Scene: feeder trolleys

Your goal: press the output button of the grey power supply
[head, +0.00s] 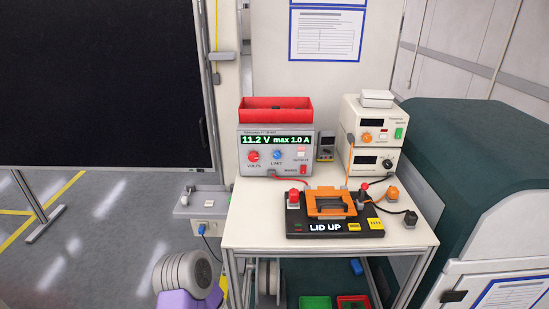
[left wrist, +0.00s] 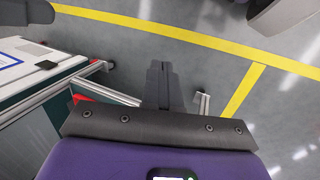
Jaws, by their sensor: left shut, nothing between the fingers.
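The grey power supply (head: 276,150) stands at the back left of the white trolley top, its display lit with "11.2 V max 1.0 A". Its output button (head: 301,154) is a small pale button at the right of the front, above the OUTPUT label. A red knob, a blue knob and a red switch (head: 304,170) share that front. My left gripper (left wrist: 164,82) is shut and empty in the left wrist view, above the grey floor and away from the power supply. My right gripper is in neither view.
A red bin (head: 276,103) sits on the supply. A black fixture (head: 300,229) marked "LID UP", with an orange clamp, stands in front, with cables. Two cream instruments (head: 368,135) are stacked at right. A dark green cabinet (head: 480,160) stands beside the trolley.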

